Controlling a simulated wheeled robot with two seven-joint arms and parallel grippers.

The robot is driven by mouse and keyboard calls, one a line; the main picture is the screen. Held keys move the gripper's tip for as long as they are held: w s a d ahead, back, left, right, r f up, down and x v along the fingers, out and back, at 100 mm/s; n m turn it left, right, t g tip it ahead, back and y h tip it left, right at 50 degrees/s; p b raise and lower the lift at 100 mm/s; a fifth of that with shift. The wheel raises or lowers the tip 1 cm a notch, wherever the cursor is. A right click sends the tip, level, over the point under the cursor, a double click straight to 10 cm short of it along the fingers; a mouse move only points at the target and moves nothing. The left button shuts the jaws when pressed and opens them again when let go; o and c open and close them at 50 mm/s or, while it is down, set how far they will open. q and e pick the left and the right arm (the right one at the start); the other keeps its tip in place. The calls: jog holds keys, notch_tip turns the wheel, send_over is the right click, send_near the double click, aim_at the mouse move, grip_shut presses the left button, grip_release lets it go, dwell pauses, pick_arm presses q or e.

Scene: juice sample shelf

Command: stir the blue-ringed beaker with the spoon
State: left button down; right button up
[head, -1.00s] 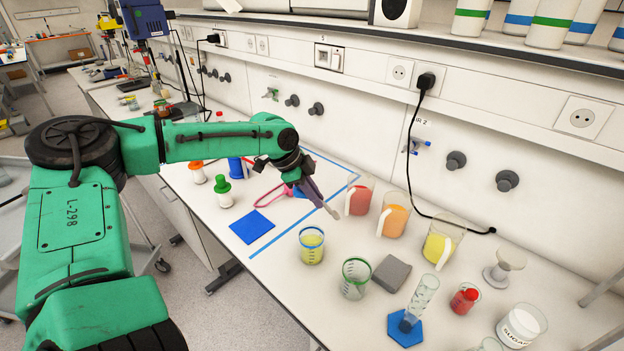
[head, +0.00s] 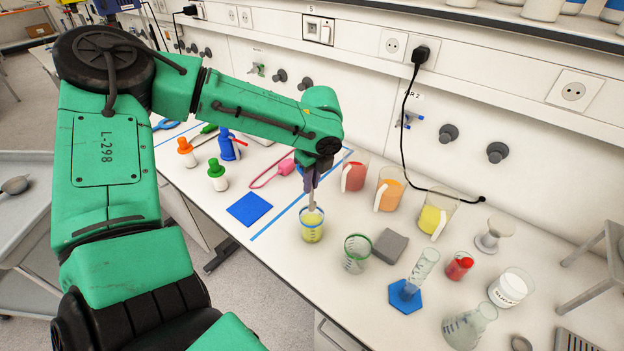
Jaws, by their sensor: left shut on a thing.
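The blue-ringed beaker (head: 312,229) holds yellow-green liquid and stands upright on the bench in the middle of the head view. My left gripper (head: 311,184) is above it, pointing down and shut on the spoon (head: 312,208). The spoon is nearly upright, and its lower part is at the beaker's mouth. The rim and the viewing angle hide whether its tip touches the liquid. My right gripper is not in view.
A green-ringed beaker (head: 356,254) and a grey block (head: 390,246) stand close to the right. Jugs with red (head: 355,174), orange (head: 389,190) and yellow (head: 435,214) liquid stand behind. A blue square (head: 249,208) lies to the left.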

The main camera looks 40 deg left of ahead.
aim_at(311, 194)
pick_arm(q)
jog(key=shift+s+a+f+b, duration=0.1)
jog(key=shift+a+f+b, duration=0.1)
jog(key=shift+f+b, duration=0.8)
jog(key=shift+d+f+b, duration=0.2)
jog(key=shift+f+b, duration=0.2)
jog(key=shift+f, duration=0.8)
notch_tip(311, 194, down, 4)
jog(key=shift+a+r+b, duration=0.1)
jog(key=shift+r+b, duration=0.15)
jog(key=shift+b, duration=0.8)
jog(key=shift+f+b, duration=1)
jog(key=shift+f, duration=0.65)
jog(key=shift+r, duration=0.1)
